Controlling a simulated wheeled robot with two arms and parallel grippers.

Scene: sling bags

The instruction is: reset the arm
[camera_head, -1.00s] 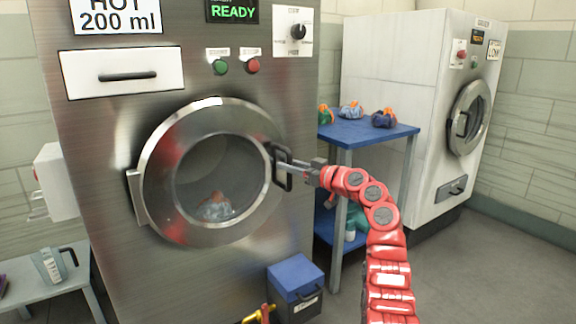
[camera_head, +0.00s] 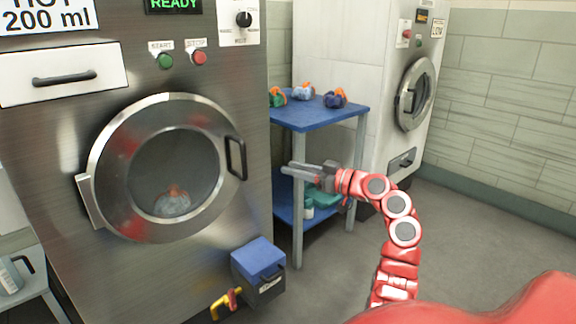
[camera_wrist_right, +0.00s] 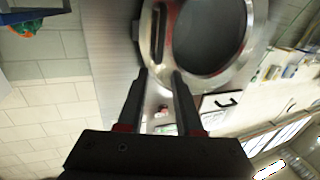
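My right arm reaches in from the lower right in the head view. Its gripper (camera_head: 304,170) is right of the washer door handle (camera_head: 235,158) and clear of it. In the right wrist view the two fingers of the gripper (camera_wrist_right: 160,74) are apart with nothing between them, and the handle (camera_wrist_right: 158,32) lies beyond their tips. The round washer door (camera_head: 100,165) looks shut. A sling bag (camera_head: 172,203) shows through its glass. My left gripper is not in view.
A blue two-level stand (camera_head: 318,114) with several bags on top stands behind my right gripper. A blue-lidded box (camera_head: 259,268) and a yellow valve with a red handle (camera_head: 228,303) are low by the washer. A second machine (camera_head: 345,60) stands at the back.

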